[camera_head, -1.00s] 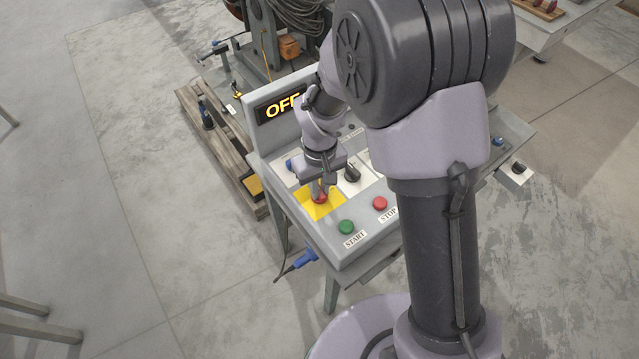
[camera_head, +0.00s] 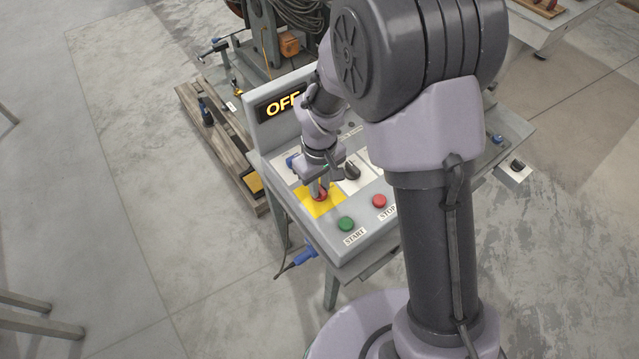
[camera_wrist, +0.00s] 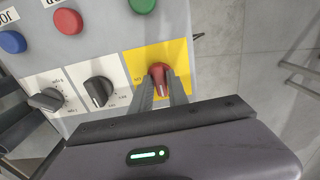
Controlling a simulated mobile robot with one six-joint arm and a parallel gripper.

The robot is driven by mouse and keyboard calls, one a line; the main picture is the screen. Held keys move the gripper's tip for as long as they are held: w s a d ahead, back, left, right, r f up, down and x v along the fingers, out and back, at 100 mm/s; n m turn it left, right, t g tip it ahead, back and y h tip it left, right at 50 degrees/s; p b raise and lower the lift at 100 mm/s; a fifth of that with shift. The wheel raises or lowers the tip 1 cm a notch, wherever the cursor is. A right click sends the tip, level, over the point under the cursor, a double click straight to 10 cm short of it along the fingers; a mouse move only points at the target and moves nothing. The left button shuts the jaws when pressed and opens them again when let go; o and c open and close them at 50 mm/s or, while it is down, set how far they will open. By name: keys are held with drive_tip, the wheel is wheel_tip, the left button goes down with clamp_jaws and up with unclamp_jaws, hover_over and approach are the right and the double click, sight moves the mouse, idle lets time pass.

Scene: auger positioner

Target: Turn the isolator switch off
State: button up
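The isolator switch is a red handle (camera_wrist: 159,77) on a yellow plate (camera_wrist: 176,53) of the grey control panel. In the head view the yellow plate (camera_head: 331,209) shows at the panel's near left, with the red handle (camera_head: 320,195) partly hidden by my gripper (camera_head: 318,186). In the wrist view my gripper (camera_wrist: 162,84) has its two fingers on either side of the red handle, close to it. I cannot tell whether they press on it. A lit "OFF" display (camera_head: 282,104) stands at the back of the panel.
A green START button (camera_head: 346,223) and a red STOP button (camera_head: 379,201) sit close by on the panel. Two black knobs (camera_wrist: 98,91) (camera_wrist: 47,99) and a blue button (camera_wrist: 12,42) are beside the yellow plate.

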drive_tip(key=shift+o, duration=1.1)
wheel_tip(320, 180, up, 18)
drive_tip(key=p, duration=0.5)
drive_tip(key=shift+f+p, duration=0.25)
drive_tip(key=shift+p, duration=0.05)
drive_tip(key=s+d+r+m+t+b, duration=0.1)
drive_tip(key=s+d+m+t+b, duration=0.1)
drive_tip(key=s, duration=0.3)
drive_tip(key=s+d+r+m+t+y+b, duration=0.1)
drive_tip(key=s+d+m+t+b, duration=0.1)
drive_tip(key=s+d+m+b, duration=0.1)
drive_tip(key=s+d+r+m+t+y+b, duration=0.1)
drive_tip(key=s+d+r+m+b, duration=0.1)
drive_tip(key=s+m+b, duration=0.3)
drive_tip(key=s+d+m, duration=0.1)
drive_tip(key=s, duration=0.3)
drive_tip(key=shift+s+d+t, duration=0.2)
drive_tip(key=shift+d+t, duration=0.05)
drive_tip(key=shift+t, duration=0.15)
